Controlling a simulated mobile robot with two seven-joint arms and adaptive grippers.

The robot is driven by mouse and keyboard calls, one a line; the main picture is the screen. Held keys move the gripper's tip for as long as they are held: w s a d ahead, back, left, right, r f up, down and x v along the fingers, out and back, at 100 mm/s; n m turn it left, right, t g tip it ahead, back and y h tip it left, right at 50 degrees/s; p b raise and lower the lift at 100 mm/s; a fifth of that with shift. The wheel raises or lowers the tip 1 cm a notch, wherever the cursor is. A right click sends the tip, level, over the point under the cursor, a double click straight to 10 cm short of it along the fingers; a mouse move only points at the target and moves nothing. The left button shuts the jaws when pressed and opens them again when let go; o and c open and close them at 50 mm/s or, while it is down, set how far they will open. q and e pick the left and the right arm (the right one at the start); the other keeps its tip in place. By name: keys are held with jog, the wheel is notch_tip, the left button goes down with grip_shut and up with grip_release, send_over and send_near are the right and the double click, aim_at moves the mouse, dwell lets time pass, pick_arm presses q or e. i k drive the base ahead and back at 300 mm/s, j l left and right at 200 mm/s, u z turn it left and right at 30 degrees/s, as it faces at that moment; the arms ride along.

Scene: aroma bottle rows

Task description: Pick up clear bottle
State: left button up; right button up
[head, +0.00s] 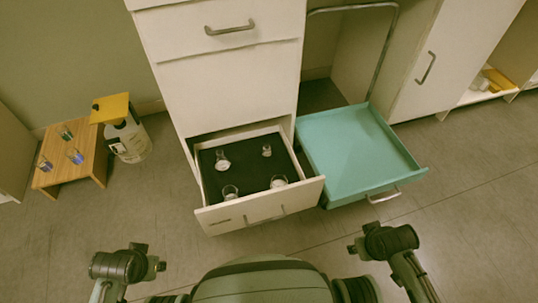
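Several small clear glass bottles stand apart from each other on the dark lining of an open white drawer (235,219). One clear bottle (222,161) is at the back left and a smaller one (267,150) at the back right. Another clear bottle (230,192) is at the front left and one (278,181) at the front right. Three small bottles with coloured contents, green (66,133), blue (75,156) and purple-blue (45,164), stand on a low wooden stand (88,150).
A teal open drawer (355,150) juts out right of the white drawer. A large pale container with a yellow top (113,108) stands on the floor beside the wooden stand. White cabinets (225,85) rise behind. The grey floor (470,230) at right is clear.

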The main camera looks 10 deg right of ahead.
aim_at(267, 149)
jog(key=i+l, duration=0.15)
jog(key=l, duration=0.2)
jog(key=i+l+z, duration=0.1)
jog(key=l, duration=0.25)
jog(key=i+l, duration=0.25)
jog(key=l, duration=0.1)
